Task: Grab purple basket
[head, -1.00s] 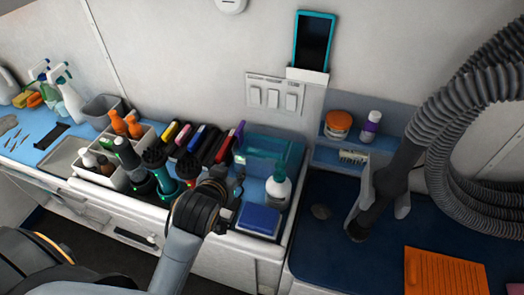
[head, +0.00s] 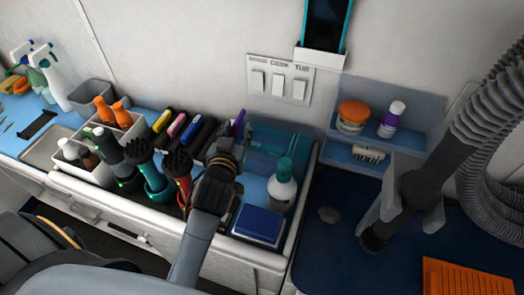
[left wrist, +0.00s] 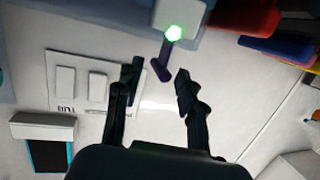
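I cannot make out a purple basket in either view. A slim purple item (head: 238,122) stands at the right end of the row of coloured tools on the counter. In the left wrist view a dark purple handle (left wrist: 163,60) with a glowing green spot shows just beyond my fingertips. I cannot tell for sure that it is the same item. My left gripper (head: 232,148) is over the counter, in front of the purple item. Its fingers (left wrist: 157,78) are apart, with nothing held between them. My right gripper is in neither view.
A teal bin (head: 283,142), a white bottle with a teal cap (head: 282,186) and a blue box (head: 258,223) stand right of my gripper. Upright brushes (head: 178,165) stand close on its left. A grey hose (head: 490,125) hangs at the right.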

